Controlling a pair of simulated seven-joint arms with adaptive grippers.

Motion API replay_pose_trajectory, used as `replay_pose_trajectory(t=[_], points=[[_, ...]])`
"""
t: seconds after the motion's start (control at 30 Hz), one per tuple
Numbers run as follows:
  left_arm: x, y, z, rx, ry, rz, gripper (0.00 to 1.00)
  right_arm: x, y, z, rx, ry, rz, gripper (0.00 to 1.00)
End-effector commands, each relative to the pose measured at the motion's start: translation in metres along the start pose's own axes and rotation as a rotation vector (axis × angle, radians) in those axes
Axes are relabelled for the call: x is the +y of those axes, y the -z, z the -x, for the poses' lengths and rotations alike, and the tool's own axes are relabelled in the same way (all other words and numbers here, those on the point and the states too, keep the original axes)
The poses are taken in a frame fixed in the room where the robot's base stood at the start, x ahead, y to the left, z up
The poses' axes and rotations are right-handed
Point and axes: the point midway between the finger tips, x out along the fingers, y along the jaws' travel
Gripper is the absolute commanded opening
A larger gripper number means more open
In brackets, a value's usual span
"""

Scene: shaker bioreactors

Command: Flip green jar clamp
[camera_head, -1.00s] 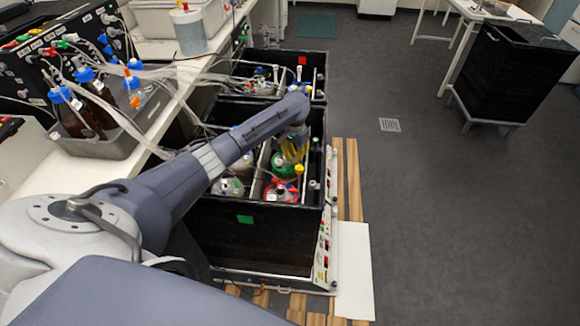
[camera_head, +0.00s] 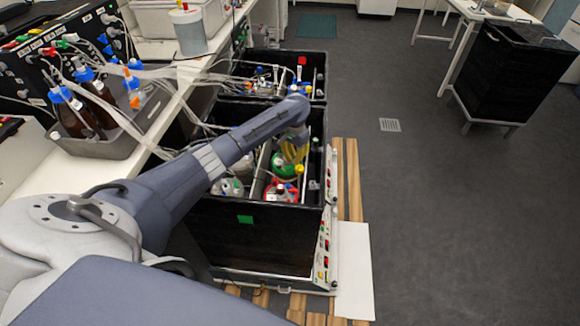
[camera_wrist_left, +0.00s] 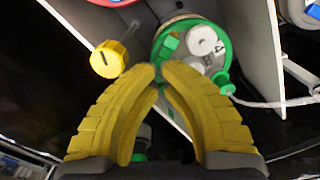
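The green-ringed jar (camera_wrist_left: 192,50) is at the upper middle of the left wrist view. In the head view the green jar (camera_head: 283,165) sits in the near black box, partly hidden by my arm. My left gripper (camera_wrist_left: 158,74) has yellow fingers whose tips come close together at the jar's near rim. A narrow dark-green piece, the green jar clamp (camera_wrist_left: 158,76), shows between the tips, mostly hidden by them. In the head view my left gripper (camera_head: 291,152) is low over the green jar. My right gripper is not in view.
A red-ringed jar (camera_head: 281,191) stands nearer in the same box. A yellow cap on a thin tube (camera_wrist_left: 109,59) is left of the fingers. White divider plates (camera_wrist_left: 251,60) flank the green jar. Tubes run from the bench bottles (camera_head: 82,108) into the box.

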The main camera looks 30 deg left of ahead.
Motion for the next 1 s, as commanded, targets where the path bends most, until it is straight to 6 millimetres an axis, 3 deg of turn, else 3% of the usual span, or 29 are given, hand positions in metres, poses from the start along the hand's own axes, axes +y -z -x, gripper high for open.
replay_pose_trajectory(t=[1.0], points=[[0.001,0.000,-0.014,-0.001,-0.001,0.000,0.00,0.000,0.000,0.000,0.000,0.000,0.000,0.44]])
